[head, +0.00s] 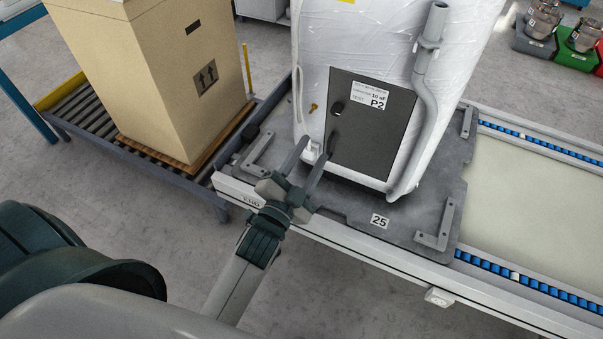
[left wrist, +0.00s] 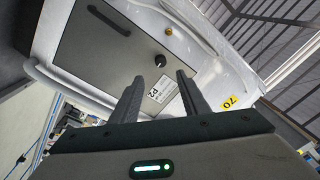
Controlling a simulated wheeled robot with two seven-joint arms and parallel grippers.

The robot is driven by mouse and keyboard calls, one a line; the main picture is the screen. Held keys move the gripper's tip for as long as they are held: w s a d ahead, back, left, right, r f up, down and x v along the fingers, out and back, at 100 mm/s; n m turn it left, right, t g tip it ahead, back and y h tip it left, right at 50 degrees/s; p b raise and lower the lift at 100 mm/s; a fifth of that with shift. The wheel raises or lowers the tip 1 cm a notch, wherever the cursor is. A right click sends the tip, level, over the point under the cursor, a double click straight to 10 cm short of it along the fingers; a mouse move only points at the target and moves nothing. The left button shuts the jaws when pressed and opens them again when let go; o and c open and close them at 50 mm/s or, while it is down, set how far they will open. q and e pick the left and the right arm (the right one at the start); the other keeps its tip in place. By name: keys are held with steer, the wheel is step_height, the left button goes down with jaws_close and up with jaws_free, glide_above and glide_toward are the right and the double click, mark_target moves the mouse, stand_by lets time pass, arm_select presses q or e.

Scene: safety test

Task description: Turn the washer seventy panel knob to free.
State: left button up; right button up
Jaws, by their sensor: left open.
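The washer (head: 310,45) stands wrapped in white film; a yellow tag reading 70 (left wrist: 231,102) shows on it in the left wrist view. Its dark grey panel (head: 370,145) carries a label with P2. A small black knob (head: 337,108) sits on the panel near the label; it shows in the left wrist view too (left wrist: 160,61). Its setting cannot be read. My left gripper (head: 316,143) is open and empty, in front of the panel's lower left part. In the left wrist view the knob appears just beyond the gap between the fingertips (left wrist: 159,77). My right gripper is out of view.
A dark bar handle (left wrist: 108,18) is on the panel and a brass fitting (left wrist: 168,31) beside it. A grey pipe (head: 429,90) runs down the washer's right side. A carrier plate marked 25 (head: 345,212) bears the washer. A large carton (head: 165,90) stands left.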

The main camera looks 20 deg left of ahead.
arm_select(q)
steer(key=s+b, duration=0.1)
steer(key=s, duration=0.3)
steer(key=shift+s+a+f, duration=0.1)
steer(key=shift+s+f, duration=0.05)
steer(key=shift+s, duration=0.05)
stand_by(0.4)
